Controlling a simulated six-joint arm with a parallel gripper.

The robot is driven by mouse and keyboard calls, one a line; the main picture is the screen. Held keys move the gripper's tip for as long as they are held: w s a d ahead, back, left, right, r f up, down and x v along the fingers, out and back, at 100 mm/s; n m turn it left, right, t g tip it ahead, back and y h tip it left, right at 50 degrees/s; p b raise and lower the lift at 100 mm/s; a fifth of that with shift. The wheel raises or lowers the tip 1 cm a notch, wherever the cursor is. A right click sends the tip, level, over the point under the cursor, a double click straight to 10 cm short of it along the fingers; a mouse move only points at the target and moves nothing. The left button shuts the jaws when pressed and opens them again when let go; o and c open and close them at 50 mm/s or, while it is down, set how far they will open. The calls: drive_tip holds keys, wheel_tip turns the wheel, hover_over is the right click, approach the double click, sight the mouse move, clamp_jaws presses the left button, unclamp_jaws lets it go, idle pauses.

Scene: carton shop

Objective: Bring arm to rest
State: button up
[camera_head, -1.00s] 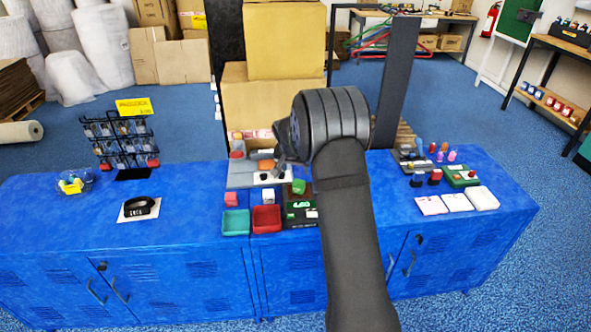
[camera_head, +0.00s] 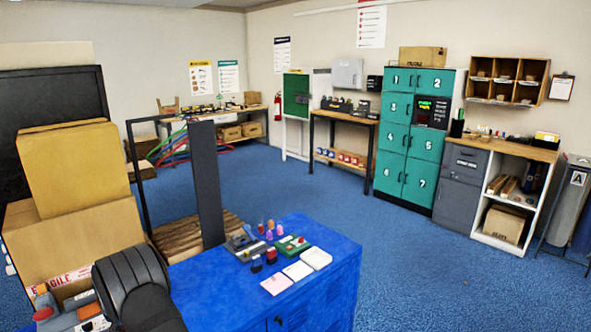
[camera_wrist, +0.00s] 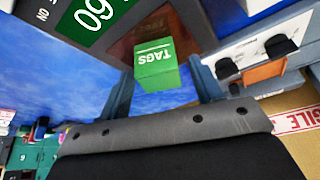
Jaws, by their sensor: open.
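My gripper (camera_wrist: 160,78) shows in the wrist view with its two fingers apart. A green cube marked TAGS (camera_wrist: 157,66) stands between and just beyond the fingertips, over a brown-red surface. I cannot tell whether a finger touches it. Beside it is a dark device (camera_wrist: 55,14) with a green number display. In the head view, my dark arm (camera_head: 135,285) shows at the lower left; its gripper end is out of sight there.
The blue counter (camera_head: 215,290) holds a green tray (camera_head: 292,245), stamps and pale cards (camera_head: 298,270) at its right end. Cartons (camera_head: 75,170) are stacked behind my arm. A dark upright post (camera_head: 207,185) stands behind the counter. Teal lockers (camera_head: 410,140) stand beyond open blue floor.

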drive_tip(key=shift+w+r, duration=0.1)
drive_tip(key=shift+w, duration=0.05)
drive_tip(key=shift+r, duration=1.2)
